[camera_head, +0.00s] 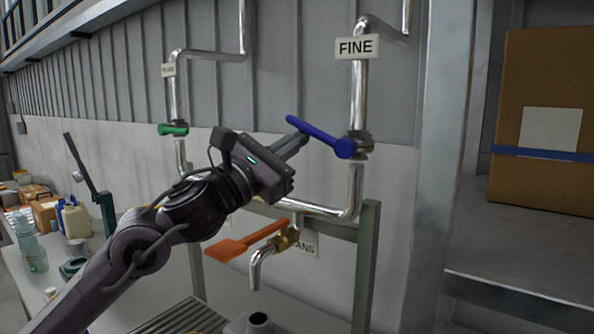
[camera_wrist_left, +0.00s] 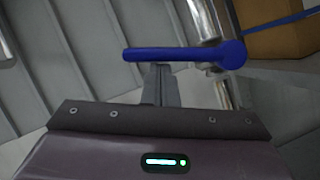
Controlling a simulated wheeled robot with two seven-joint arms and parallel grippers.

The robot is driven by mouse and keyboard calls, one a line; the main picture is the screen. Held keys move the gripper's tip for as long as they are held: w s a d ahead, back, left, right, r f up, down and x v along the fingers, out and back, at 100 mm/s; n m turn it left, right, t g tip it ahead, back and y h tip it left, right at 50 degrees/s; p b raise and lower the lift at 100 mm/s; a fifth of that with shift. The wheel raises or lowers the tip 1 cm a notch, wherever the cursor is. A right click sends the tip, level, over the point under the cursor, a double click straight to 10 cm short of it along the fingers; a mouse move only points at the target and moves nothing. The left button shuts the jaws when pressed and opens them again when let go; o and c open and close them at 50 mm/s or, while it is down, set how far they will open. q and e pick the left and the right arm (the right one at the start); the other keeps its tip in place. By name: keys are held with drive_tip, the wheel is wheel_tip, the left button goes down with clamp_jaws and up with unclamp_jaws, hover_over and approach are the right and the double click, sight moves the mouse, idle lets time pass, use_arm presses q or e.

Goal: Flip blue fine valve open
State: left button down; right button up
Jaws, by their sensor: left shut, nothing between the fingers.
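The blue valve handle (camera_head: 322,137) is on the steel pipe under the sign reading FINE (camera_head: 357,47). In the head view it points left from its round hub, slanting up a little. It also shows in the left wrist view (camera_wrist_left: 170,54), lying across the picture with its hub at the right. My left gripper (camera_head: 303,138) is shut with nothing in it, its fingertips at the handle's left part. In the left wrist view its fingers (camera_wrist_left: 158,75) reach up to the handle's edge; I cannot tell whether they touch it. My right gripper is not in view.
A green valve (camera_head: 173,129) is on the left pipe. An orange lever (camera_head: 243,241) with a brass valve and spout is below my gripper. A green post (camera_head: 366,265) stands at the right. Bottles and boxes sit on a bench (camera_head: 62,290) at left.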

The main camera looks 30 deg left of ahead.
sight(295, 122)
use_arm(q)
drive_tip(key=r+m+h, duration=0.1)
drive_tip(key=r+m, duration=0.1)
drive_tip(key=shift+s+m+g, duration=0.1)
drive_tip(key=shift+m+g, duration=0.3)
drive_tip(key=shift+d+r+m+g+h+p, duration=0.25)
drive_tip(key=shift+r+m+g+h+p, duration=0.4)
drive_tip(key=shift+m, duration=0.55)
drive_tip(key=d+r+p, duration=0.3)
drive_tip(key=d+r, duration=0.1)
drive_tip(key=shift+s+d, duration=0.3)
drive_tip(key=shift+s, duration=0.05)
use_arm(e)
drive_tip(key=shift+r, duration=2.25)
use_arm(q)
drive_tip(key=shift+d, duration=0.15)
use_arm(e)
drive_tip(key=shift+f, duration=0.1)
